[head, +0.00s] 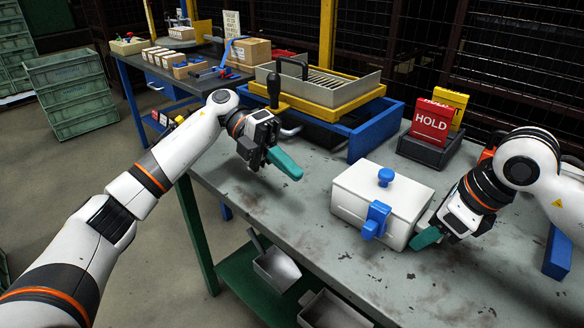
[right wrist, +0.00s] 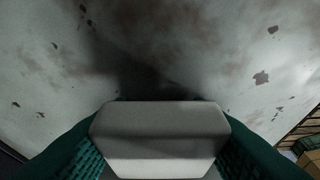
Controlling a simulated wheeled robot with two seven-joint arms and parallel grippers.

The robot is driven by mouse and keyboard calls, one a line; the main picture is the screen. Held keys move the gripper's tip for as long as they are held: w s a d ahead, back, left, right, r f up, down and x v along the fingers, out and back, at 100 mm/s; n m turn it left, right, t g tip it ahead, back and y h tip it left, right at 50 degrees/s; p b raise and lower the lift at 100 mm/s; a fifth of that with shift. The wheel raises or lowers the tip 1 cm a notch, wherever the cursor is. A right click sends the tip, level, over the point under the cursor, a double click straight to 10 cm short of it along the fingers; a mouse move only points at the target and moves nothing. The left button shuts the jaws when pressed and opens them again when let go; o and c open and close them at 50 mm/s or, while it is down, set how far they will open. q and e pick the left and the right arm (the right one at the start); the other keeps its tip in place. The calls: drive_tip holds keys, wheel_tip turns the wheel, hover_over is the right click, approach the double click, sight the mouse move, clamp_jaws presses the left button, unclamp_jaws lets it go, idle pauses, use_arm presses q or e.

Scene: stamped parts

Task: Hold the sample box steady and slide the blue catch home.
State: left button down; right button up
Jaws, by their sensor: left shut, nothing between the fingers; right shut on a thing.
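The white sample box (head: 350,205) stands on the grey workbench, with a blue knob (head: 386,177) on its lid. The blue catch (head: 376,219) is on the front face, its upper part near the lid's edge; I cannot tell how far it has slid. My right gripper (head: 427,238) is at the box's right side. In the right wrist view its green fingers are shut on a pale block (right wrist: 160,135), which appears to be a grip on the box's side. My left gripper (head: 287,165) is shut and empty above the bench, left of and behind the box.
A red HOLD sign (head: 431,122) stands in a dark holder behind the box. A blue tray frame (head: 366,134) with a yellow frame and metal tray lies at the back. The bench (head: 300,222) is clear left of the box. Metal bins (head: 281,268) sit on the lower shelf.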

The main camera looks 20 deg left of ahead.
drive_tip(key=o, duration=1.2)
drive_tip(key=shift+c, duration=0.2)
drive_tip(key=v, duration=1.2)
